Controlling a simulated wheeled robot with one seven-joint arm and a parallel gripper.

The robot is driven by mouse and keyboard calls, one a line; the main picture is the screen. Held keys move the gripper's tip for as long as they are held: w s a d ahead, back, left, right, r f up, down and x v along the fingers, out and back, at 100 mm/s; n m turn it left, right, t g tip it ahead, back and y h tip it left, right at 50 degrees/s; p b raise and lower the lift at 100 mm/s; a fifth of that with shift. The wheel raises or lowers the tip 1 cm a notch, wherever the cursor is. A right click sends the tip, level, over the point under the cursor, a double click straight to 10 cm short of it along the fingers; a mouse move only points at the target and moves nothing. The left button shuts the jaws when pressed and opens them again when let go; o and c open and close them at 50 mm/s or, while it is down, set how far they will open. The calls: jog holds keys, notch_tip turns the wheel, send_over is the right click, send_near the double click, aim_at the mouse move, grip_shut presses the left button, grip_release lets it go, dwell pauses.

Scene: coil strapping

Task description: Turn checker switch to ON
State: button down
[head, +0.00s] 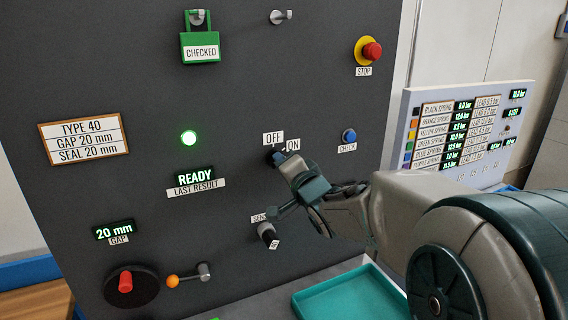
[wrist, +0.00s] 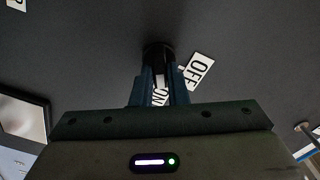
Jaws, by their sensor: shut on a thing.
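The checker switch (wrist: 157,52) is a dark knob on the dark grey panel (head: 240,100), with an OFF label (head: 273,138) above it and an ON label (head: 293,145) to its upper right. My gripper (head: 279,158) reaches it from the lower right and is shut on the knob. In the wrist view my two fingers (wrist: 159,85) stand on either side of the knob, with the OFF label (wrist: 199,69) to the right and the ON label (wrist: 160,95) partly hidden between them. The gripper hides most of the knob, so I cannot tell which way it points.
A blue CHECK button (head: 349,135) is to the right, with a red STOP button (head: 372,51) above it. A green lamp (head: 188,138) is lit above a READY display (head: 194,175). A teal tray (head: 350,295) lies below.

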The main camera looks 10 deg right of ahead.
jog(key=c, duration=1.4)
grip_release()
jog(key=shift+c, duration=0.2)
jog(key=shift+s, duration=0.1)
jog(key=s+d+b, duration=0.2)
jog(key=s, duration=1.1)
jog(key=shift+s+d, duration=0.2)
jog(key=shift+d, duration=0.15)
jog(key=s+d+f+n+g+h, duration=0.1)
jog(key=s+f+n+g+h, duration=0.1)
jog(key=f+g, duration=0.3)
jog(key=s+d+f+n+g+h, duration=0.1)
jog(key=s+f+n+g+h, duration=0.15)
jog(key=f, duration=0.35)
jog(key=s+a+f+n+g, duration=0.2)
jog(key=s+f+g, duration=0.1)
jog(key=s, duration=0.2)
jog(key=s+a+f+n+g+y, duration=0.1)
jog(key=s+a+f+n+g, duration=0.2)
jog(key=s, duration=0.2)
jog(key=shift+s+f, duration=0.2)
jog(key=shift+s, duration=0.05)
